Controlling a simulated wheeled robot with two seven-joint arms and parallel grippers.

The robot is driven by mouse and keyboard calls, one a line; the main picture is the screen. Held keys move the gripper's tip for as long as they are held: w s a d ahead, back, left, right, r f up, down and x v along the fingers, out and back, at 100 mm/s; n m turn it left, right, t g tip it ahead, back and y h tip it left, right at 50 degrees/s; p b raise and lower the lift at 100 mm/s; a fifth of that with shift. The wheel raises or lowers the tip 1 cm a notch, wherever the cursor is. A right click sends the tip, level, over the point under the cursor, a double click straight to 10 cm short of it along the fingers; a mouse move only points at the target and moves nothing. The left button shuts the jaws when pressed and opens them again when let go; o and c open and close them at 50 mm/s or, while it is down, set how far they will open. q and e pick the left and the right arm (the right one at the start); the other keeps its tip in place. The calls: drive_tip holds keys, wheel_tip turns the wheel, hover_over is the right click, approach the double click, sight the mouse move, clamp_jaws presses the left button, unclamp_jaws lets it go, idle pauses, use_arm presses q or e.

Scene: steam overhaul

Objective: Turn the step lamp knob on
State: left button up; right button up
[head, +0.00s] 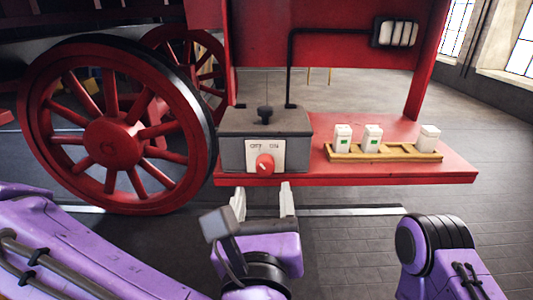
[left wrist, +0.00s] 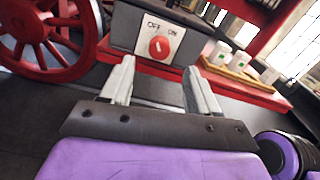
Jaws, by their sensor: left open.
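The step lamp knob (head: 264,164) is a red round knob on a white plate (head: 252,148) marked OFF and ON. The plate is on the front of a grey box (head: 230,123) on the red step. A small light mark on the knob shows, but its exact direction is hard to tell. The knob also shows in the left wrist view (left wrist: 159,47), beyond the fingertips. My left gripper (head: 263,190) is open and empty, just below and in front of the knob, apart from it. It also shows in the left wrist view (left wrist: 157,75). My right gripper is out of view.
The red step (head: 400,174) carries a yellow tray (head: 385,154) with several white containers, right of the box. A red spoked wheel (head: 112,142) stands to the left. A lamp (head: 396,33) hangs above. A purple arm part of mine is at the lower right.

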sight(265, 169)
use_arm(q)
drive_tip(key=w+p, duration=0.1)
drive_tip(key=w, duration=0.3)
drive_tip(key=w+p, duration=0.1)
drive_tip(key=w, duration=0.4)
drive_tip(key=shift+w+d+f, duration=0.1)
drive_tip(key=shift+d+f, duration=0.05)
drive_tip(key=shift+c, duration=0.3)
